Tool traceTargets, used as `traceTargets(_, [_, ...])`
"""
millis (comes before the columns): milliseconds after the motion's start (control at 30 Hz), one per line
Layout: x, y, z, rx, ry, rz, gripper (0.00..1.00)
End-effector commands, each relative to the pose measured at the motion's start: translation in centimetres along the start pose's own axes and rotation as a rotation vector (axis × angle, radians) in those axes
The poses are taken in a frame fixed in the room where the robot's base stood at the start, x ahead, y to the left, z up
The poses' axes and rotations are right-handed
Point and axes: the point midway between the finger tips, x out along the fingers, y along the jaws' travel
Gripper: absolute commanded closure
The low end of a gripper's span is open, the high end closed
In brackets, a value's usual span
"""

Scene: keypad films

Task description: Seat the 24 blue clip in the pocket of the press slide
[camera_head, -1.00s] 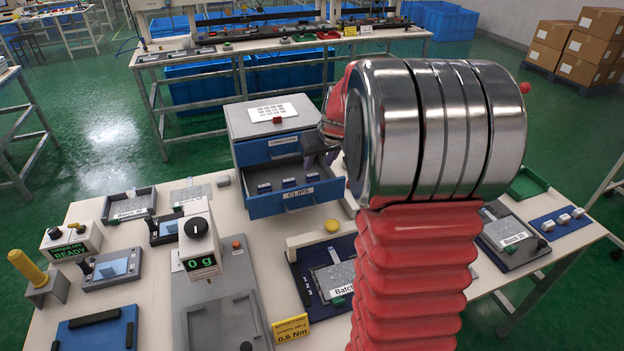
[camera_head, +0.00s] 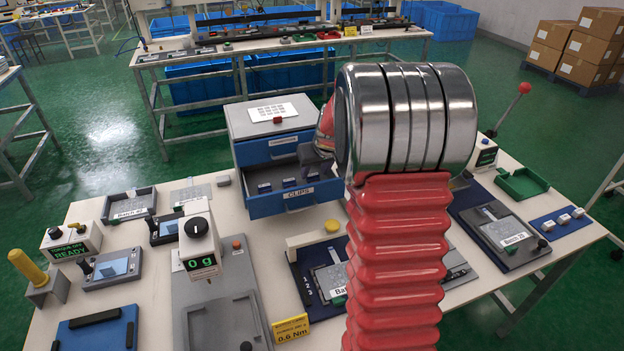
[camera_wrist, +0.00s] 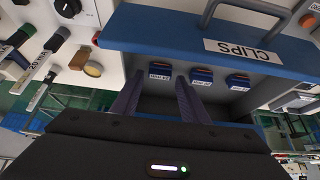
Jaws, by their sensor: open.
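Several clips with blue bodies and white labels sit in a row in the open drawer (camera_head: 262,206) marked CLIPS. The head view shows the left clip (camera_head: 264,187) and middle clip (camera_head: 290,184); my gripper (camera_head: 318,165) is at the row's right end. In the wrist view my gripper (camera_wrist: 159,82) is open, its dark fingers pointing at the leftmost clip (camera_wrist: 160,71), which shows between the tips. Contact cannot be told. Two more clips (camera_wrist: 202,76) (camera_wrist: 238,81) lie to the right. I cannot read which is 24. I cannot make out the press slide's pocket.
A lever with a red knob (camera_head: 525,88) stands at the right. A scale (camera_head: 199,248) reading 0 g and a Batch fixture (camera_head: 312,255) are in front of the drawer. A green tray (camera_head: 523,183) lies far right. My arm hides part of the bench.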

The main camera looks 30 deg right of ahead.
Motion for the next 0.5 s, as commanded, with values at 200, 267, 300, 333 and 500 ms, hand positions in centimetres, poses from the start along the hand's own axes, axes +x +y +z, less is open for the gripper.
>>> traceTargets(200, [2.2, 0.0, 0.0, -0.001, -0.001, 0.000, 0.59])
traceTargets(267, [2.4, 0.0, 0.0, -0.001, 0.000, 0.001, 0.59])
traceTargets(300, [2.4, 0.0, 0.0, -0.001, 0.000, 0.001, 0.59])
traceTargets(333, [2.4, 0.0, 0.0, -0.001, 0.000, 0.001, 0.59])
traceTargets(500, [2.4, 0.1, 0.0, 0.000, 0.000, 0.001, 0.59])
